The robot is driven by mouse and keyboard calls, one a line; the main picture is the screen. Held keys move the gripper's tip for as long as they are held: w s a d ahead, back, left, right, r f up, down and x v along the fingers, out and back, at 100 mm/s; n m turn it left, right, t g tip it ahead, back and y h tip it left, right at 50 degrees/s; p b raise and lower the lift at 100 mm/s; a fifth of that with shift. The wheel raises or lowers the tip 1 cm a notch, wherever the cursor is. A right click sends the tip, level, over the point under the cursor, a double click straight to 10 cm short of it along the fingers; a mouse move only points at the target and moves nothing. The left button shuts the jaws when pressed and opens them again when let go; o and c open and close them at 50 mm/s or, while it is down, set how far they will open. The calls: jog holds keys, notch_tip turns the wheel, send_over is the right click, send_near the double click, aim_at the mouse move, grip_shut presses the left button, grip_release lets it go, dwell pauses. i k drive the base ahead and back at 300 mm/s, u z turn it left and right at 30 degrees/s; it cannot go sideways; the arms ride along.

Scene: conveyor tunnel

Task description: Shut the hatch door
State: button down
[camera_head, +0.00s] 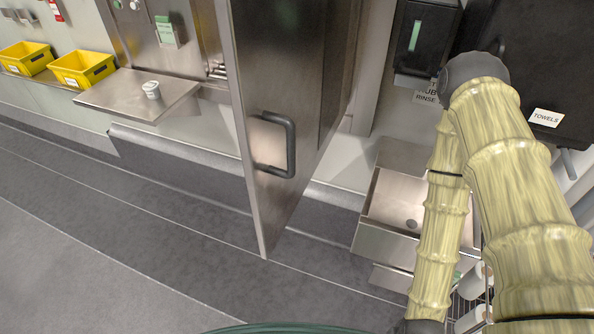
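The hatch door (291,60) is a tall brushed-steel panel in the middle of the view. It stands open, swung out from the wall towards me. A dark D-shaped handle (291,146) is fixed on its face near the free edge. To its left is the steel hatch area with a shelf (115,95) jutting out. My arm comes in at the right, bends at the top and runs down out of the bottom edge. My gripper is not in view, and nothing of mine visibly touches the door.
A white cup (151,90) stands on the steel shelf. Yellow bins (83,70) sit at the far left. A steel sink (405,208), a black dispenser (424,38) and a dark towel box (530,60) are at the right, close to my arm. The grey floor (110,235) is clear.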

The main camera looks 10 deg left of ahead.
aim_at(288, 64)
jog(key=k, duration=1)
jog(key=z, duration=1.9)
jog(key=i, duration=0.7)
jog(key=u, duration=2.05)
